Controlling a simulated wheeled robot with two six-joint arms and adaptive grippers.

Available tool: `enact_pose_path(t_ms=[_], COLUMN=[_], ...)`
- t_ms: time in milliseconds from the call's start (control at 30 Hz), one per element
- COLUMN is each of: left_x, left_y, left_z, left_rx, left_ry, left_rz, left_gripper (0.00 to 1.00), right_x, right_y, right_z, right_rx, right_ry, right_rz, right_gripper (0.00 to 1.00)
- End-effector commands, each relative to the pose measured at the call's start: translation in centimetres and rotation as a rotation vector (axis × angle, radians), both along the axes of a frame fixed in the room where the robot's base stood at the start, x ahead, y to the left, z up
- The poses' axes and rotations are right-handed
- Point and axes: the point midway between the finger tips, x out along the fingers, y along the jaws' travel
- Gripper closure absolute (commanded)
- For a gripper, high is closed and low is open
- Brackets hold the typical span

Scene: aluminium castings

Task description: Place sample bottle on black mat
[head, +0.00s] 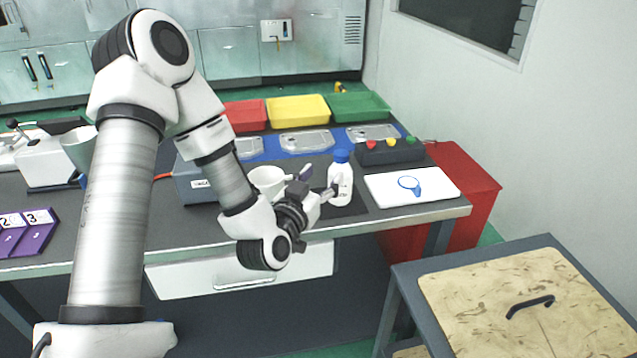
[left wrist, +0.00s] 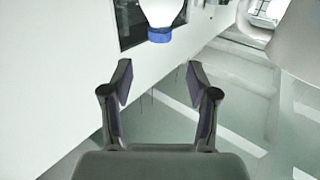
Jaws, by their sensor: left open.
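The sample bottle (head: 342,190) is white with a blue cap (head: 341,156). It stands upright near the front of the table, on or right at a dark patch that looks like the black mat (head: 352,209). The mat is hard to tell from the dark tabletop. My left gripper (head: 320,181) is open just left of the bottle, its fingertips close to it; contact cannot be told. In the left wrist view, the open, empty fingers (left wrist: 157,80) show below a white body with a blue band (left wrist: 160,35), apparently the bottle, cut off at the top. My right gripper is out of view.
A white cup (head: 267,181) stands behind my left wrist. A white board with a blue marking (head: 440,190) lies right of the bottle, and a button box (head: 390,152) behind. Red, yellow (head: 298,109) and green trays line the back. A red bin (head: 465,175) is right.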

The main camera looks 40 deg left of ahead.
Motion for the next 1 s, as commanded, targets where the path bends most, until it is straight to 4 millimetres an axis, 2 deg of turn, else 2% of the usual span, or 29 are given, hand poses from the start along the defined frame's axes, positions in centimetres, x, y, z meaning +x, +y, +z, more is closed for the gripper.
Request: enact_pose_path(t_ms=[33,100,167,267,367,400,467,500,600,700,767,1000], left_x=[-0.7,-1.3,-1.5,-1.9,-4.4,-6.3,-10.2,-13.3,-20.8,-25.8,-27.2,-27.6], left_y=[-0.2,-0.4,-0.9,-3.0,-6.0,-7.3,-9.0,-9.9,-11.5,-12.1,-12.3,-12.3], left_z=[0.5,0.2,-1.1,-6.3,-14.8,-18.5,-23.9,-27.0,-32.2,-34.4,-34.8,-34.9], left_rx=[-0.001,-0.001,-0.004,-0.023,-0.066,-0.086,-0.119,-0.14,-0.175,-0.192,-0.196,-0.2], left_ry=[0.007,0.011,0.047,0.216,0.508,0.648,0.866,1.011,1.316,1.501,1.553,1.566], left_rz=[0.0,-0.002,-0.018,-0.081,-0.158,-0.182,-0.204,-0.207,-0.188,-0.156,-0.146,-0.14], left_gripper=[0.41,0.41,0.41,0.41,0.41,0.41,0.41,0.41,0.41,0.41,0.41,0.41], right_x=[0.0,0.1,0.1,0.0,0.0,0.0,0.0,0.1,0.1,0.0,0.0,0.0], right_y=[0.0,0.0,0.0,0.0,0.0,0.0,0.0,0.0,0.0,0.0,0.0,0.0], right_z=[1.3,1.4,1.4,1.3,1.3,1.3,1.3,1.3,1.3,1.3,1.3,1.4], right_rx=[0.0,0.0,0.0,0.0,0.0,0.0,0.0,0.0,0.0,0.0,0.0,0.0], right_ry=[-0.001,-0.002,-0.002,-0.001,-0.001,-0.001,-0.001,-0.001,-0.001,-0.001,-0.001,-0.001], right_rz=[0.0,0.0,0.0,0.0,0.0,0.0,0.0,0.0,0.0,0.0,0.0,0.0], right_gripper=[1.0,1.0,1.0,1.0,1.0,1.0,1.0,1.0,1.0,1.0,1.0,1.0])
